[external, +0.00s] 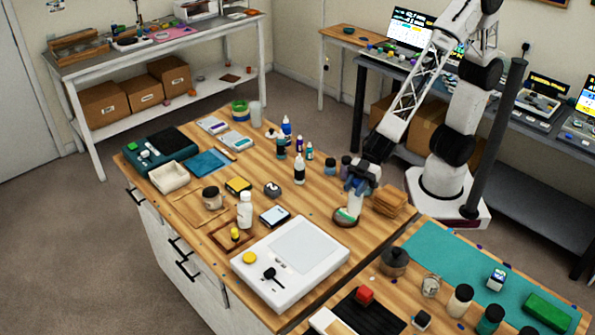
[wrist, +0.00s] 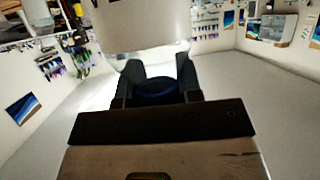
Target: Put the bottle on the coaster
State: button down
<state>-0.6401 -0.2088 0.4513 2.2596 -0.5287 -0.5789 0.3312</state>
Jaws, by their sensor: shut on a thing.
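My gripper (external: 361,184) points down at the right side of the wooden bench. It is shut on a pale, whitish bottle (external: 355,204). In the wrist view the bottle (wrist: 145,28) fills the top middle, and a dark blue part, perhaps its cap, sits between my fingers (wrist: 158,88). The round brown coaster (external: 338,222), with a green and white patch, is directly below the bottle in the external view. The bottle's lower end overlaps the coaster there; I cannot tell whether it touches. The bottle looks roughly upright.
Stacked wooden pieces (external: 390,201) lie just right of the coaster. Small dark jars (external: 331,167) stand behind it. A white bottle (external: 299,170) stands to the left. A large white panel device (external: 290,262) lies in front, with some bare wood between it and the coaster.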

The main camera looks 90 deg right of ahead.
aim_at(352, 197)
jog(key=shift+f, duration=1.95)
jog(key=c, duration=0.8)
grip_release()
jog(key=shift+s+d+r, duration=0.1)
jog(key=shift+d+r, duration=0.05)
jog(key=shift+r, duration=0.05)
jog(key=shift+v, duration=5.8)
